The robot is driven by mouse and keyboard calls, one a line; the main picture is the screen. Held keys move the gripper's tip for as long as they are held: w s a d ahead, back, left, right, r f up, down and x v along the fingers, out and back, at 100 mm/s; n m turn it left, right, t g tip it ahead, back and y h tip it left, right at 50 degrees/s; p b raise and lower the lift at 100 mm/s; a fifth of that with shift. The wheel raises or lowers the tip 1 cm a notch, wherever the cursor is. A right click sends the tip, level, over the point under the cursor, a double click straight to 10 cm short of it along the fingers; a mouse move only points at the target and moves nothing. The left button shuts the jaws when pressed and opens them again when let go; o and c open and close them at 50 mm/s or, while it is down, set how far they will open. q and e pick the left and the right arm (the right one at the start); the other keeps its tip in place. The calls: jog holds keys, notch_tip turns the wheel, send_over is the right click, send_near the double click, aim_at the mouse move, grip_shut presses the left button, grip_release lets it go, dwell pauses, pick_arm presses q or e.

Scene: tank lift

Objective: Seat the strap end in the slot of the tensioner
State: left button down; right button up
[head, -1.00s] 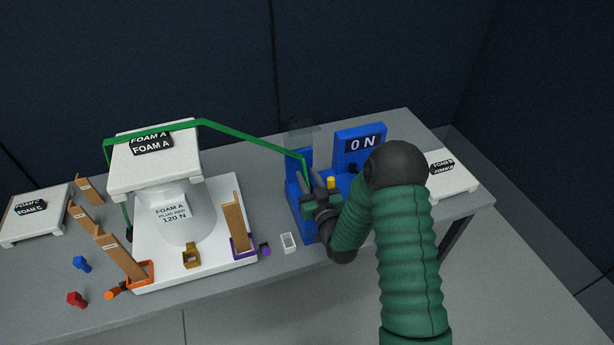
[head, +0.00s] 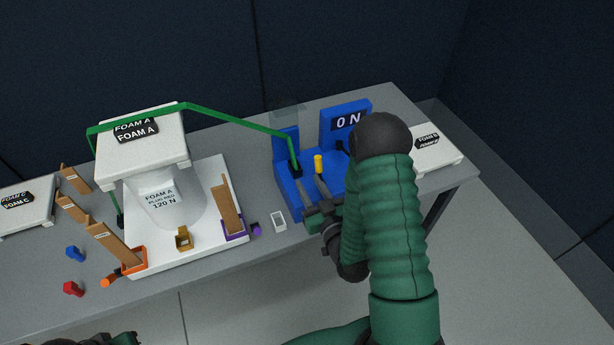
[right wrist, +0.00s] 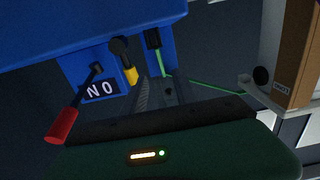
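The green strap (head: 235,116) runs over the white FOAM A block (head: 140,150) and down to the blue tensioner (head: 292,198). Its dark strap end (head: 296,171) is at the tensioner's left upright; in the right wrist view the strap end (right wrist: 153,39) lies against the blue body. I cannot tell how deep it sits in the slot. My right gripper (head: 311,182) is open and empty in front of the tensioner, its fingers apart and clear of the strap end. My left gripper (head: 122,339) shows only partly at the bottom edge.
The tensioner's display (head: 348,121) reads 0 N. A small white tray (head: 279,221) and FOAM B (head: 436,148) stand nearby.

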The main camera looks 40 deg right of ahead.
jog(key=g+p, duration=0.2)
jog(key=p, duration=0.6)
send_near(292, 147)
notch_tip(292, 147, up, 3)
jog(key=s, duration=0.2)
notch_tip(292, 147, up, 4)
jog(key=s+a+g+y+p, duration=0.15)
jog(key=g+p, duration=0.25)
jog(key=p, duration=0.4)
jog(key=x, duration=0.3)
jog(key=b+x, duration=0.1)
jog(key=x, duration=0.3)
jog(key=b+x, duration=0.1)
jog(key=x, duration=0.2)
jog(key=shift+s+d+f, duration=0.15)
jog(key=shift+d+f, duration=0.3)
jog(key=shift+f, duration=0.1)
jog(key=x, duration=0.5)
jog(key=shift+w, duration=0.35)
jog(key=shift+w+d+f, duration=0.1)
jog(key=shift+w, duration=0.15)
grip_shut()
